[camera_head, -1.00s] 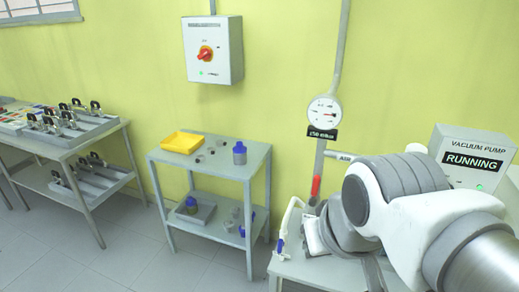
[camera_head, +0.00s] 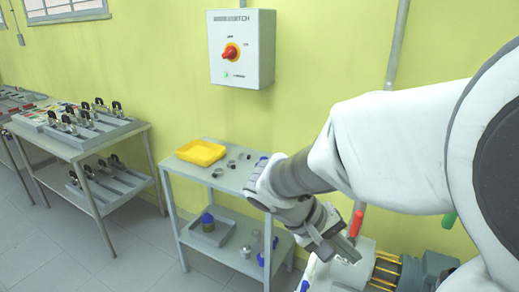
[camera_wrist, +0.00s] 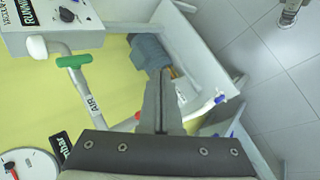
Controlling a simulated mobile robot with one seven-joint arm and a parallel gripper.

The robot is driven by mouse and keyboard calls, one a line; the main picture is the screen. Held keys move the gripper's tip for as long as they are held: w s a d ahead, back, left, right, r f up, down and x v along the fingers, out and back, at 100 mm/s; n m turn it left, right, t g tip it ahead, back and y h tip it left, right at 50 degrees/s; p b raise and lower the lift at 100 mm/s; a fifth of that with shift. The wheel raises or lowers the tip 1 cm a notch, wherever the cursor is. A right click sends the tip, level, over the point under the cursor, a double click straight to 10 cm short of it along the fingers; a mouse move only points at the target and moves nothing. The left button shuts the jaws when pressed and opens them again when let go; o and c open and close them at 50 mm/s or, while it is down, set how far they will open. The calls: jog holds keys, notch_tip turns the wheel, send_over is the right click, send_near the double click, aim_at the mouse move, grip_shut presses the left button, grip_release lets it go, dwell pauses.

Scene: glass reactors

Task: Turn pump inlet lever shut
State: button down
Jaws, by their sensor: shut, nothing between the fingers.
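The red lever (camera_head: 356,222) hangs near the wall pipe beside my arm. A small part of red (camera_wrist: 138,115) shows beside my fingers in the wrist view. A green handle (camera_head: 449,220) shows right of it; in the wrist view it is a green T-handle (camera_wrist: 80,61) on a pipe marked AIR. No label tells which is the pump inlet lever. My gripper (camera_head: 335,252) is shut and empty, left of and below the red lever. Its closed fingers (camera_wrist: 162,76) point toward the pump in the wrist view. Contact with any lever cannot be made out.
The pump (camera_head: 425,270) stands on a bench at lower right, partly hidden by my arm. A switch box (camera_head: 241,48) hangs on the wall. Floor at lower left is free.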

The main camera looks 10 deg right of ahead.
aim_at(354, 230)
jog(key=w+a+f+n+t+h+b, duration=0.25)
jog(key=w+f+t+h, duration=0.2)
jog(key=w, duration=0.25)
jog(key=w+a+f+n+t+h+b, duration=0.1)
jog(key=w+a+f+t+h+b, duration=0.3)
jog(key=w, duration=0.4)
jog(key=w+d+f+g, duration=0.1)
jog(key=w+d, duration=0.1)
jog(key=d, duration=1.1)
jog(key=shift+f+b, duration=0.25)
jog(key=shift+b, duration=0.1)
jog(key=shift+y, duration=0.45)
